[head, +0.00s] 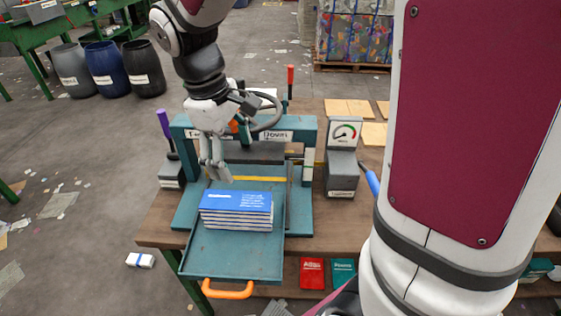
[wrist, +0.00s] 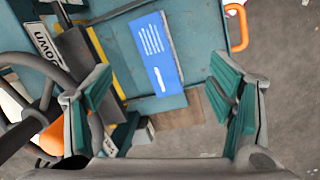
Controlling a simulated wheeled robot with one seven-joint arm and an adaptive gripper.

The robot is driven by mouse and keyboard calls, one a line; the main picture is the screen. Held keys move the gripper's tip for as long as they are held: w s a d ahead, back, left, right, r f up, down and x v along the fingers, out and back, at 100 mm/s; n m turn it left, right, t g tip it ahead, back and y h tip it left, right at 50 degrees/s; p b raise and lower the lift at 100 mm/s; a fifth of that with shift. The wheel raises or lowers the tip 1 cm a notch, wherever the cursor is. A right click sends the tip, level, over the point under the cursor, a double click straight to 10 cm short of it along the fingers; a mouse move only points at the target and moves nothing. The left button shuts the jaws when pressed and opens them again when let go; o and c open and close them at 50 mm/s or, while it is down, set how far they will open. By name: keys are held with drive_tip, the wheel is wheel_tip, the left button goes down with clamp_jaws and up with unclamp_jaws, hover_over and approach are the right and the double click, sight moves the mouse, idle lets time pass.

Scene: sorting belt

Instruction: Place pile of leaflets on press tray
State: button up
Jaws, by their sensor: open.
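The pile of leaflets (head: 236,209) is a neat stack with a blue top and white edges. It lies on the teal press tray (head: 230,264), toward the tray's back end, near the press. The tray is pulled out to the front and has an orange handle (head: 227,291). My gripper (head: 212,172) is just behind and above the pile's back left corner, apart from it, with nothing held. In the wrist view my gripper (wrist: 165,110) has its teal finger pads spread wide. The blue top leaflet (wrist: 157,53) lies beyond the fingers on the tray (wrist: 196,40).
The teal press (head: 300,130) stands right behind the tray, with a purple-handled lever (head: 166,130) at left. A gauge box (head: 344,135) stands right of it. Red (head: 312,273) and teal (head: 343,273) packs sit below. Barrels (head: 106,68) stand at the back left.

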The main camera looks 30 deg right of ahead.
drive_tip(key=s+d+r+m+t+y, duration=0.1)
drive_tip(key=s+r+m+t, duration=0.1)
drive_tip(key=s, duration=0.5)
drive_tip(key=s+r+m+t, duration=0.3)
drive_tip(key=s+r, duration=0.3)
drive_tip(key=s, duration=0.2)
drive_tip(key=shift+s+d+m+y, duration=0.25)
drive_tip(key=shift+d+m+y, duration=0.15)
drive_tip(key=shift+m, duration=0.5)
drive_tip(key=shift+c, duration=0.2)
